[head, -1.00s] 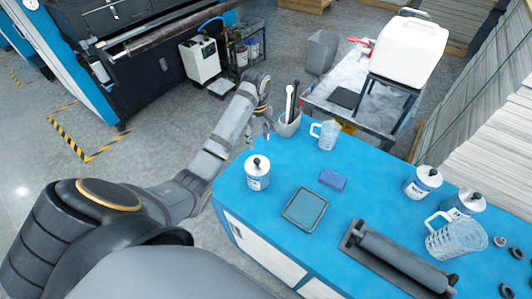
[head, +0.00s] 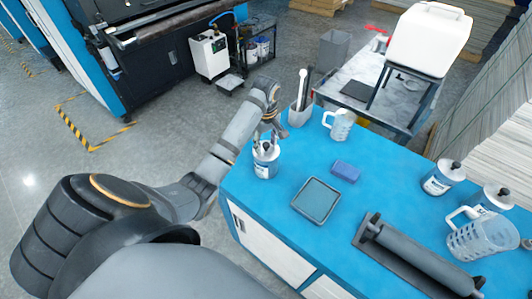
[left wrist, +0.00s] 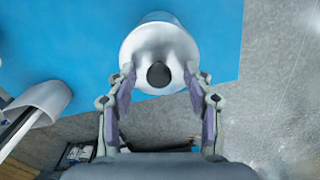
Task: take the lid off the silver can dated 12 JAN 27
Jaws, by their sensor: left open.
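A silver can (head: 264,168) with a blue-and-white label and a black knob on its lid stands upright on the near left corner of the blue bench. Its label is too small to read. My left gripper (head: 267,140) points down just over this can. In the left wrist view its open fingers (left wrist: 160,82) stand on either side of the black lid knob (left wrist: 159,74), with gaps to the knob. Two more such cans, one (head: 438,181) and another (head: 491,203), stand at the right of the bench; their dates cannot be read. My right gripper is not in view.
On the bench (head: 270,215) are a grey tray (head: 316,200), a blue block (head: 345,171), a roller on a stand (head: 415,255), a clear jug (head: 482,240), a smaller jug (head: 339,124) and a holder with tools (head: 299,116) close behind my gripper.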

